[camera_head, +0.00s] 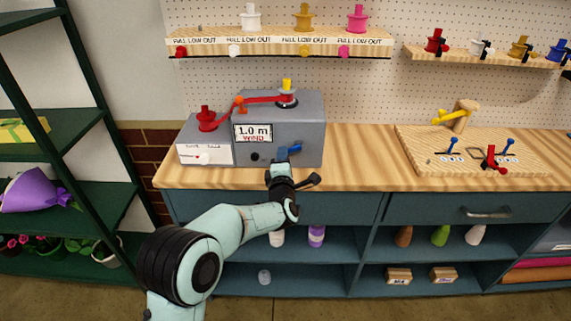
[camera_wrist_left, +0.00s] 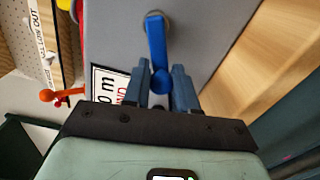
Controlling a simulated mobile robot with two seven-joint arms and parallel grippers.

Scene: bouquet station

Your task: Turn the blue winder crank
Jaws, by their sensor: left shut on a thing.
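The blue winder crank (camera_head: 293,150) sits on the front face of the grey winder box (camera_head: 308,125), which carries a "1.0 m WIND" sign (camera_head: 252,132). In the left wrist view the blue crank arm (camera_wrist_left: 156,40) runs from a round hub down to a knob between my fingers. My left gripper (camera_head: 282,168) is at the crank, and in the left wrist view its fingers (camera_wrist_left: 162,82) are shut on the crank's knob end. A red ribbon (camera_head: 262,99) runs from a red spool (camera_head: 207,120) to the top of the box. My right gripper is not in view.
The winder stands at the left end of the wooden counter (camera_head: 360,160). A wooden board (camera_head: 470,165) with small levers and a yellow tool lies to the right. A spool shelf (camera_head: 330,42) hangs behind. A dark green rack (camera_head: 90,130) stands at left. The counter's middle is clear.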

